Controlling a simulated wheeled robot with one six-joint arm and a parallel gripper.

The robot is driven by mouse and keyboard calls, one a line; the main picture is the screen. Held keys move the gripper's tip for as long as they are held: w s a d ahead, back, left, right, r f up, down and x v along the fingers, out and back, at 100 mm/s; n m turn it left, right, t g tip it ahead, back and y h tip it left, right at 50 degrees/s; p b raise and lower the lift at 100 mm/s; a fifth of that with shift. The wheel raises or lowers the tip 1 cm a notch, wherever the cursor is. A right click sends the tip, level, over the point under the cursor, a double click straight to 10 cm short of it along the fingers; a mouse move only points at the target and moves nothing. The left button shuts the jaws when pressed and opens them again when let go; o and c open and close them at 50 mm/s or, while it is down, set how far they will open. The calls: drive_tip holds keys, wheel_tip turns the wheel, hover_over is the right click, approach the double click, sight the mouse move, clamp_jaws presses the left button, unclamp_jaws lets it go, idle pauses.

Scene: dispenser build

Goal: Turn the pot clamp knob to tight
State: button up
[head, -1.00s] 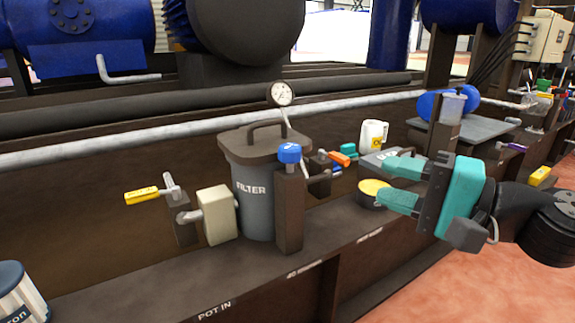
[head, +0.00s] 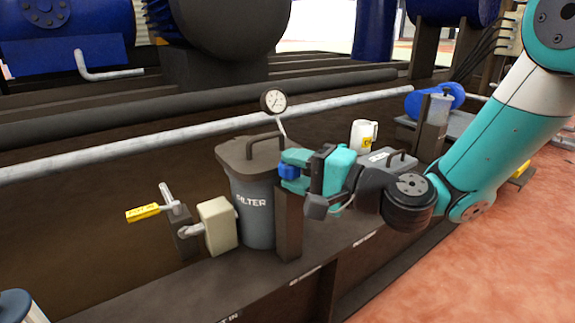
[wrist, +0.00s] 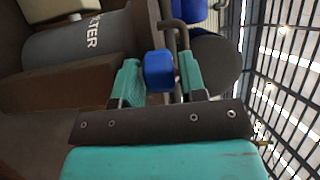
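The blue pot clamp knob (head: 289,171) sits on top of a brown post (head: 289,225) beside the grey filter pot (head: 253,205). My gripper (head: 296,171) is at the knob, with its teal fingers on either side of it. In the wrist view the knob (wrist: 159,71) lies between the two fingertips (wrist: 159,75). A narrow gap shows between the knob and the right finger; the left finger is very close to it, and contact there is unclear. The fingers look open. The head view partly hides the knob behind a finger, and its marking cannot be read.
A pressure gauge (head: 273,101) stands behind the pot lid. A yellow-handled valve (head: 143,212) and a beige box (head: 217,226) are left of the pot. A white jug (head: 363,135) and a grey lidded box (head: 386,170) stand behind my wrist.

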drive_tip(key=c, duration=0.6)
drive_tip(key=shift+a, duration=0.1)
drive_tip(key=shift+c, duration=0.2)
